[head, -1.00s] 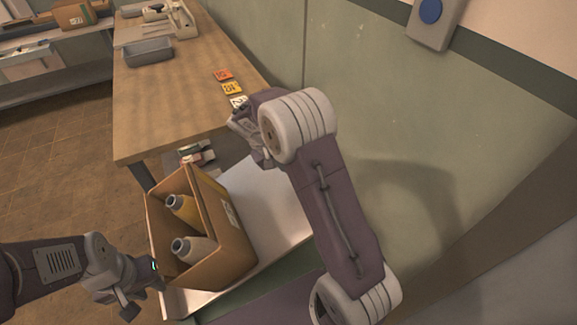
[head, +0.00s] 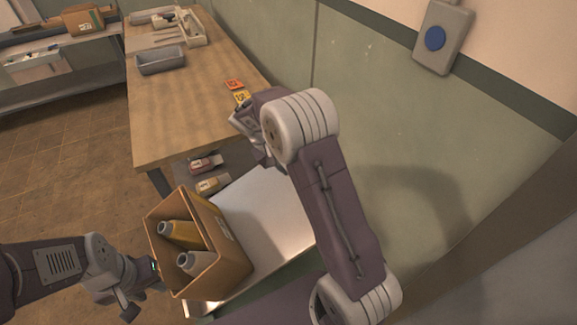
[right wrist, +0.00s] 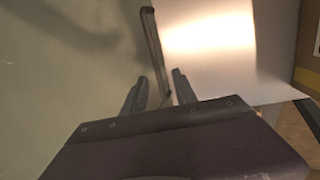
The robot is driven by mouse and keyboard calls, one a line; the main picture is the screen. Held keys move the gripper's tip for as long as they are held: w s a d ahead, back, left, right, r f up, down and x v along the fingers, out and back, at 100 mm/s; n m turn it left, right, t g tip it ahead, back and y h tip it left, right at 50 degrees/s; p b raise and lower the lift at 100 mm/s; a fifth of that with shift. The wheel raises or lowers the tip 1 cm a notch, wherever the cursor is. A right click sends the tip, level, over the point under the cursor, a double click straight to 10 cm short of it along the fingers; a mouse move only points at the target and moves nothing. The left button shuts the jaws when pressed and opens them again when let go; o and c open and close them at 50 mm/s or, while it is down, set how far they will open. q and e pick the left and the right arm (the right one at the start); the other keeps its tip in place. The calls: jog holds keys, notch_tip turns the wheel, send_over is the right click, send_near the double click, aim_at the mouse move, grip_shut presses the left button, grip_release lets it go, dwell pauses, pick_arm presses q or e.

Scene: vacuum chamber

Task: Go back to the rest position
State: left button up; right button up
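My left gripper (head: 145,290) is at the lower left of the head view, beside the left side of an open cardboard box. Its fingers look spread apart, with nothing visible between them. My right gripper (head: 250,133) is partly hidden behind its own wrist in the head view, near the wooden table's right front corner. In the right wrist view its two fingers (right wrist: 160,92) are apart and nothing is held between them. A thin bar (right wrist: 152,50) shows beyond the fingers.
The cardboard box (head: 232,262) holds two bottles and stands on a white surface (head: 272,205). The wooden table (head: 185,110) carries a grey tray (head: 161,62) and coloured cards (head: 235,84). Two bottles lie below it. A green wall (head: 390,110) with a blue-button panel (head: 440,38) stands right.

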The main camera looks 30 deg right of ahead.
jog(key=shift+d+r, duration=0.1)
jog(key=shift+r, duration=0.1)
dwell(0.3)
jog(key=s+r+y, duration=0.1)
jog(key=s+r, duration=0.3)
jog(key=r, duration=0.1)
jog(key=s+a+f+y, duration=0.2)
jog(key=s+a+f, duration=0.1)
jog(key=s, duration=0.4)
jog(key=s+a+f+t+y, duration=0.1)
jog(key=s+a+f+y, duration=0.1)
jog(key=s+a, duration=0.4)
jog(key=shift+s+f+y, duration=0.3)
jog(key=shift+s+f, duration=0.45)
jog(key=shift+s, duration=0.05)
jog(key=shift+s+a, duration=0.1)
